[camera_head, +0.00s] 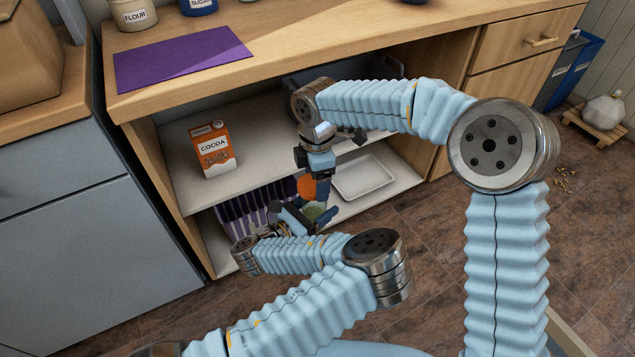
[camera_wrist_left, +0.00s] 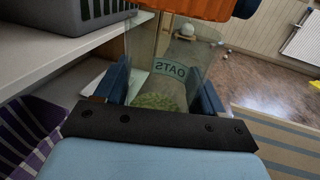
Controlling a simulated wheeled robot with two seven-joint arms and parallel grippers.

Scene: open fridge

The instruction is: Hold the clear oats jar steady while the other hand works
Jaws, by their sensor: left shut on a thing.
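The clear oats jar (camera_wrist_left: 170,72) stands between the blue fingers of my left gripper (camera_wrist_left: 158,95) in the left wrist view. It has a teal OATS label and pale green contents low inside. In the head view the jar (camera_head: 316,211) shows only in part, low in front of the cabinet, with my left gripper (camera_head: 305,217) shut on it. An orange lid (camera_wrist_left: 185,8) is just above the jar. My right gripper (camera_head: 321,178) points down beside the lid, a blue finger against its edge. Its other finger is hidden. I cannot tell whether lid and jar touch.
An orange cocoa box (camera_head: 213,148) stands on the upper shelf (camera_head: 180,180). A purple striped basket (camera_head: 240,213) and a white tray (camera_head: 363,177) are lower, beside the arms. The wooden counter (camera_head: 300,46) overhangs the cabinet. Floor (camera_head: 450,240) is open at right.

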